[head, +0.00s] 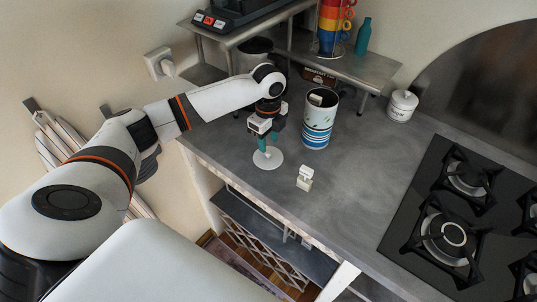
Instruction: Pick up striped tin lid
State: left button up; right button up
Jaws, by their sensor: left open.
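A striped tin (317,136), white with blue bands, stands upright and open-topped on the counter, with something pale and brown showing inside. A flat white round disc, which looks like the tin's lid (269,161), lies on the counter to the left of the tin. My left gripper (267,144) points down just above the disc, its teal fingertips apart. The fingers hide part of the disc, and I cannot tell whether they touch it. My right gripper is not in view.
A small white block-like object (304,178) sits near the counter's front edge. A white lidded jar (402,106) stands at the back right. A metal shelf (350,66) holds stacked coloured cups and a teal bottle. A gas hob (440,225) is at the right; the counter's middle is clear.

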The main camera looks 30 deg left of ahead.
aim_at(268, 152)
pick_arm(q)
jog(key=shift+s+f+p, duration=0.1)
jog(key=shift+f+p, duration=0.55)
jog(key=shift+f, duration=1.7)
grip_shut()
